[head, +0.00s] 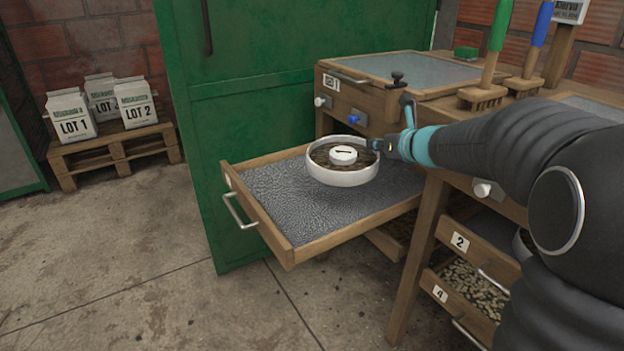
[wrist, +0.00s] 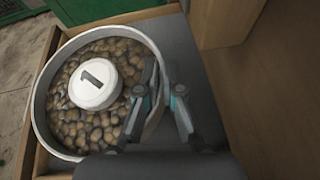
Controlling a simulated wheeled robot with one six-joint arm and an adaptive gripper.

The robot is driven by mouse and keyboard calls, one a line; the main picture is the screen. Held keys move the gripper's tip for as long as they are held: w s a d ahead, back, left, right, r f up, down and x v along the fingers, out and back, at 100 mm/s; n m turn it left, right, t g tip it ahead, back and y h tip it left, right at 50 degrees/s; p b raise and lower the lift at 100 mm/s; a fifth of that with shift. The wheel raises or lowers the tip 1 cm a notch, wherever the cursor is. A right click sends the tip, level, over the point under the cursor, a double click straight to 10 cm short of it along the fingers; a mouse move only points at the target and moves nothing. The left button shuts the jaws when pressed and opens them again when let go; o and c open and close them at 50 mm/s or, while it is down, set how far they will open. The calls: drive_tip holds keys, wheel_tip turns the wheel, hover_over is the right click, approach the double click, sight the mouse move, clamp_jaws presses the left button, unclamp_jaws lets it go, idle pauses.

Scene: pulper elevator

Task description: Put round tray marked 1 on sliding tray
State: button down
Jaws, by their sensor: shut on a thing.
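The round tray marked 1 (head: 340,179) is a white dish of brown beans with a white central knob. It is over the back half of the pulled-out sliding tray (head: 268,196), level, and looks to rest on its grey mesh; a small gap below cannot be ruled out. In the wrist view the round tray (wrist: 39,105) shows the black 1 on its knob, and the sliding tray (wrist: 184,48) shows beside it. My gripper (head: 377,145) is shut on the round tray's right rim; its fingers (wrist: 163,101) straddle the wall.
A green cabinet (head: 250,120) stands close behind and left of the sliding tray. A wooden bench (head: 385,98) with brushes (head: 482,92) is behind. Drawers numbered 2 (head: 460,242) and 4 (head: 440,293) are lower right. Bags (head: 70,116) sit on a pallet at far left.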

drive_tip(key=w+a+f+b, duration=0.1)
drive_tip(key=a+f, duration=0.1)
drive_tip(key=a, duration=0.1)
drive_tip(key=w+a+f, duration=0.1)
drive_tip(key=a+f, duration=0.1)
drive_tip(key=a, duration=0.2)
drive_tip(key=w+a+f+b, duration=0.1)
drive_tip(key=w+a+f, duration=0.1)
drive_tip(key=a+f, duration=0.1)
drive_tip(key=shift+a+b, duration=0.2)
drive_tip(key=shift+b, duration=0.15)
drive_tip(key=shift+s+f+b, duration=0.1)
drive_tip(key=shift+f+b, duration=0.75)
drive_tip(key=shift+f, duration=1.05)
drive_tip(key=c, duration=1.3)
unclamp_jaws()
